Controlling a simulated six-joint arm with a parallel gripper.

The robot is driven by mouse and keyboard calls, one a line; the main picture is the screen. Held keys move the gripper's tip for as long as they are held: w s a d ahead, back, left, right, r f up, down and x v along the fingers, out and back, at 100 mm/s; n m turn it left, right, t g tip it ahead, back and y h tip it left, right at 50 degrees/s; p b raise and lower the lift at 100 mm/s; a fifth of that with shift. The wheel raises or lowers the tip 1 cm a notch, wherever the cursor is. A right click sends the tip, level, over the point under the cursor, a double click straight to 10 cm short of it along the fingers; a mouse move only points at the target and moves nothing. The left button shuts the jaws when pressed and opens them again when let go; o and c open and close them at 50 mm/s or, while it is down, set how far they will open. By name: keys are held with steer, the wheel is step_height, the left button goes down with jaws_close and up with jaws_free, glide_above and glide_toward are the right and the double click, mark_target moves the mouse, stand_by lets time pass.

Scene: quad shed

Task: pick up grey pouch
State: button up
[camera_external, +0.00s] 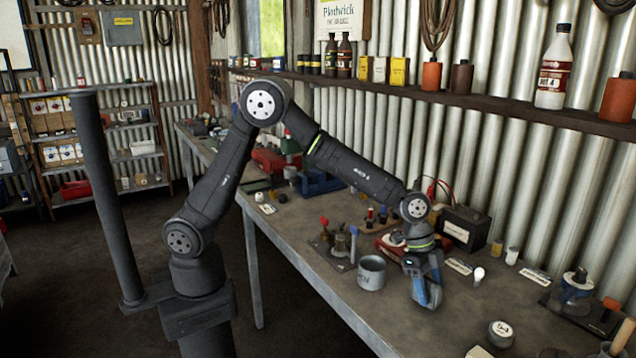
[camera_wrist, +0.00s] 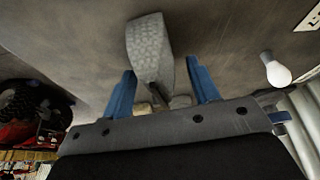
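The grey pouch (camera_wrist: 150,45) shows in the wrist view as a pale grey, textured, upright-looking shape at the top centre. It lies between and beyond the two blue fingers of my gripper (camera_wrist: 160,68), closer to the left finger, with a gap to the right finger. My gripper is open, and its fingers point down close to the bench. In the external view my gripper (camera_external: 427,294) is low over the bench, right of a grey cup. The pouch is hard to make out there against the gripper. Whether a finger touches it I cannot tell.
The grey cup (camera_external: 371,272) stands just left of my gripper. A black battery (camera_external: 463,228) with red leads is behind it. A white bulb (camera_external: 478,275) and a round tin (camera_external: 500,334) lie to the right. The bench (camera_external: 430,325) in front is bare.

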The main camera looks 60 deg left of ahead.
steer(key=c, duration=0.9)
steer(key=shift+r, duration=0.1)
